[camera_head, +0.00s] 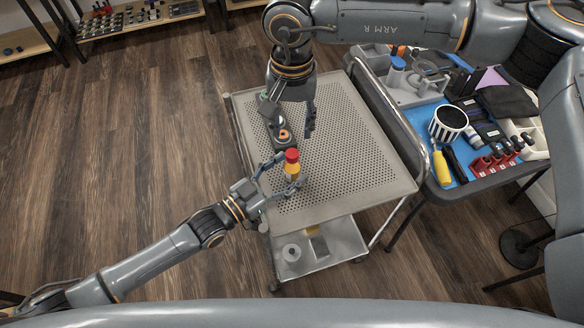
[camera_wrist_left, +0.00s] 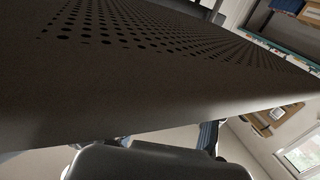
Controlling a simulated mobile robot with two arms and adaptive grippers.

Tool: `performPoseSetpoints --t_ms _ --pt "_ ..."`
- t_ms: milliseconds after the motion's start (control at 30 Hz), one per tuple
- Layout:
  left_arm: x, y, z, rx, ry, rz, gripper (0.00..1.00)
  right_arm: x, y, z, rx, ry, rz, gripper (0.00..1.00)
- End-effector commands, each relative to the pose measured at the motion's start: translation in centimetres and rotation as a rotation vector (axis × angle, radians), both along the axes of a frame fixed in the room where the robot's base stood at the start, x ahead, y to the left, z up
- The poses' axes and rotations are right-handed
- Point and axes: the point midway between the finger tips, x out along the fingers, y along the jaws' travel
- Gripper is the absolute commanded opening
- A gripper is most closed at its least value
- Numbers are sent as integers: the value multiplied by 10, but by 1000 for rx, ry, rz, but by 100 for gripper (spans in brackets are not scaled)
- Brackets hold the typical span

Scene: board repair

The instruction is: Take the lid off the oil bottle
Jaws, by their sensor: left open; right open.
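The oil bottle (camera_head: 292,170) is small and yellow and stands near the left edge of the perforated cart top (camera_head: 352,150). Its red lid (camera_head: 292,155) is on it. My left gripper (camera_head: 288,175) is open, with its fingers on either side of the bottle; I cannot tell whether they touch it. My right gripper (camera_head: 289,125) is open, pointing down over the cart just beyond the bottle. The left wrist view shows the cart's perforated surface and edge (camera_wrist_left: 150,100) up close; the bottle is not visible there.
A dark object with an orange ring (camera_head: 284,135) is by the right gripper. Right of the cart, a table with a blue mat (camera_head: 420,115) holds a yellow screwdriver (camera_head: 441,168), a striped cup (camera_head: 449,122) and red parts. The cart top's right half is clear.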

Motion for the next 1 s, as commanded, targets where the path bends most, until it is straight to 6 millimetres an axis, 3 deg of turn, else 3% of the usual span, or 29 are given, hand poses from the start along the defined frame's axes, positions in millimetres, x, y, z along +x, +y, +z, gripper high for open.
performPoseSetpoints --t_ms 167,467,567,800,1000 --pt "9 -11 0 -1 -1 -1 65 0 0 0 0 0 0 45" --pt "10 -12 0 1 -1 -1 65 0 0 0 0 0 0 45" --pt "10 -12 0 1 -1 -1 49 0 0 0 0 0 0 45" --pt "10 -12 0 1 -1 -1 0 0 0 0 0 0 0 45" --pt "10 -12 0 1 -1 0 0 0 0 0 0 0 -9 45"
